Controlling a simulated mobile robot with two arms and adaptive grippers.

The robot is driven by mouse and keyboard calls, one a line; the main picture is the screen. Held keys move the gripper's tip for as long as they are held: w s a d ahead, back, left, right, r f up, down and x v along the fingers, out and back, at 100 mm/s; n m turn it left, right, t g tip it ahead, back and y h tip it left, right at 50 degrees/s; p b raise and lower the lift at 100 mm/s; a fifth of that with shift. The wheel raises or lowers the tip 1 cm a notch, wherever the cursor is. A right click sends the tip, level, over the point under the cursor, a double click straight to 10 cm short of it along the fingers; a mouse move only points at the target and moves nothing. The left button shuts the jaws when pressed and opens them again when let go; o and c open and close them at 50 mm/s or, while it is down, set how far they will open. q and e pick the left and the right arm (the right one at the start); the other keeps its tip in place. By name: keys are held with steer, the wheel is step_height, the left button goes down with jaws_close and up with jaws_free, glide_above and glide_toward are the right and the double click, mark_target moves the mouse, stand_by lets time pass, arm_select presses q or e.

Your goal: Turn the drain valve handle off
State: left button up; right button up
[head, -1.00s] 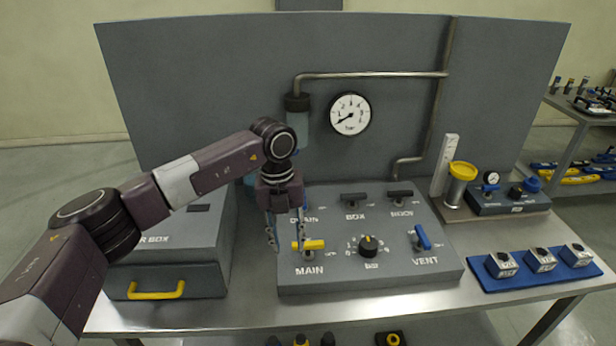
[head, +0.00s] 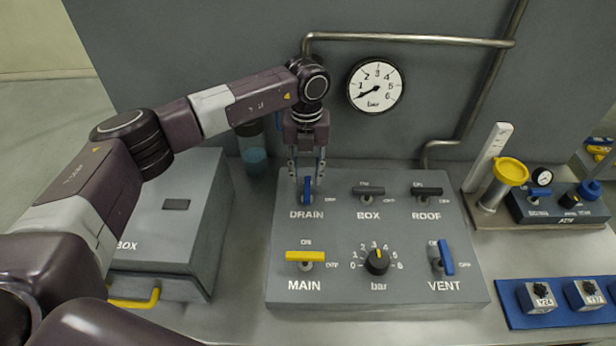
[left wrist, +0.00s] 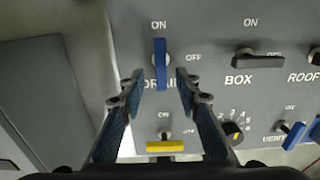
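The blue drain handle (head: 307,190) is at the upper left of the grey valve panel (head: 400,285), above the DRAIN label. It stands upright in line with ON in the left wrist view (left wrist: 161,62), with OFF to its right. My left gripper (head: 306,178) points down over it. Its two fingers are open, one on each side of the handle, with a gap on both sides in the left wrist view (left wrist: 160,80). I cannot tell whether the fingertips reach down to the handle's height. My right gripper does not show.
The yellow main handle (head: 305,256) is just below, turned sideways. Black box (head: 368,191) and roof (head: 427,191) handles lie to the right. A black knob (head: 377,261), blue vent handle (head: 447,257) and pressure gauge (head: 375,86) are around. A grey box (head: 165,225) stands left.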

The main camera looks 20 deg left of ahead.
mark_target(307, 188)
arm_select(q)
step_height(307, 188, down, 3)
steer(key=shift+w+r+p, duration=0.1)
steer(key=shift+r+p, duration=0.1)
steer(key=shift+p, duration=0.2)
steer(key=shift+w+f, duration=0.15)
steer(key=shift+f, duration=0.7)
steer(key=shift+c, duration=0.8)
jaws_close()
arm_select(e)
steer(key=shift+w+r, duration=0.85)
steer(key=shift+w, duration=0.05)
